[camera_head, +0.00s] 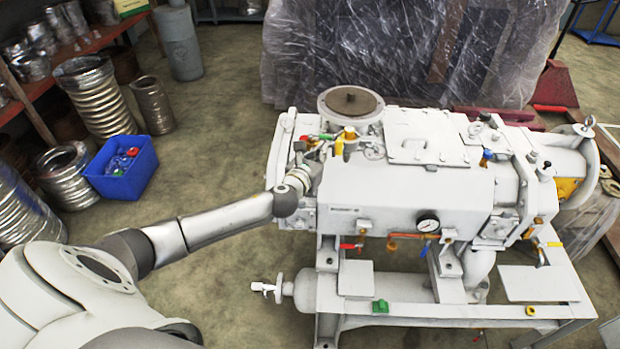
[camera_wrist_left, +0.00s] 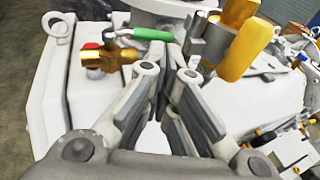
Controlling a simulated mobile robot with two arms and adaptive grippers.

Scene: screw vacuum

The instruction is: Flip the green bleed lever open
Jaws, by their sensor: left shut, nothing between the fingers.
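The green bleed lever (camera_wrist_left: 150,34) lies roughly level in the wrist view, beside a brass valve fitting (camera_wrist_left: 108,58). In the head view the green lever (camera_head: 326,136) is a small spot near the round flange on top of the machine. My left gripper (camera_wrist_left: 172,52) is shut and empty. Its fingertips are just below the right end of the lever; I cannot tell if they touch it. In the head view the left gripper (camera_head: 318,154) is small and partly lost among the fittings. My right gripper is not in view.
A yellow-capped valve (camera_wrist_left: 238,45) stands close to the right of the fingers. The white vacuum machine (camera_head: 405,200) fills the middle right on its frame. A blue bin (camera_head: 122,167) and metal hoses (camera_head: 98,97) stand on the floor at left. Open floor lies between.

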